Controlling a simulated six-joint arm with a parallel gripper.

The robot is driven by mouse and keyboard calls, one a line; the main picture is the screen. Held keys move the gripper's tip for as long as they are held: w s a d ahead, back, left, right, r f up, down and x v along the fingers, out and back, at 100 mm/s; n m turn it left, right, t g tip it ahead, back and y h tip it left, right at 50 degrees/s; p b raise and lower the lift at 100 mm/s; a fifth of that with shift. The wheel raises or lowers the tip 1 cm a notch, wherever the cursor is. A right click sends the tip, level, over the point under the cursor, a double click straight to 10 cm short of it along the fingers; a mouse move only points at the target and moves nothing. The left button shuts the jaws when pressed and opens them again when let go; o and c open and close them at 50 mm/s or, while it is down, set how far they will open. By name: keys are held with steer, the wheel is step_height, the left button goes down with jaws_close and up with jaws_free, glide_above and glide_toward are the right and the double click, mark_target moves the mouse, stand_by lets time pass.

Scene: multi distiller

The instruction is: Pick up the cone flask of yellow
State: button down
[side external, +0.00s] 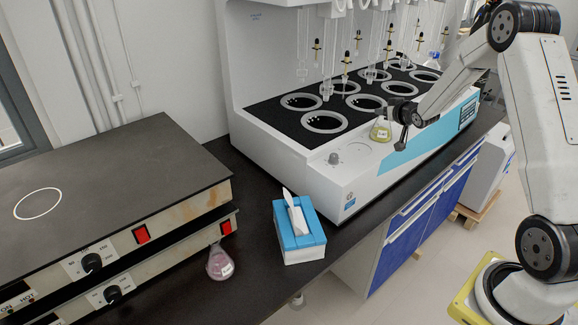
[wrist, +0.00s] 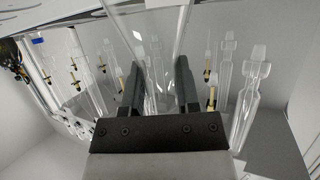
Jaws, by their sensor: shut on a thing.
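The cone flask of yellow (side external: 381,130) is clear glass with yellow liquid low in it and a small label. It is upright in front of the distiller's front face. My gripper (side external: 392,112) is shut on its upper part in the side view. In the wrist view my gripper (wrist: 158,70) has its two dark fingers on either side of clear glass (wrist: 150,30), the flask, which is hard to make out against the glassware behind. The flask appears held in the air, but its exact gap to the distiller cannot be told.
The white distiller (side external: 290,165) has several ringed wells and hanging glass tubes behind my gripper. A flask of pink liquid (side external: 220,264) stands by the hot plates (side external: 110,185). A blue tissue box (side external: 299,240) sits on the dark bench.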

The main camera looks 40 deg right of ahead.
steer(key=shift+r, duration=0.4)
steer(key=s+a+r, duration=0.3)
steer(key=s+r, duration=0.3)
steer(key=s+a+r, duration=0.3)
steer(key=s+r, duration=0.3)
steer(key=shift+a, duration=0.25)
stand_by(1.3)
steer(key=shift+s+a+r, duration=0.1)
steer(key=shift+s, duration=0.05)
steer(key=shift+a, duration=0.1)
stand_by(0.8)
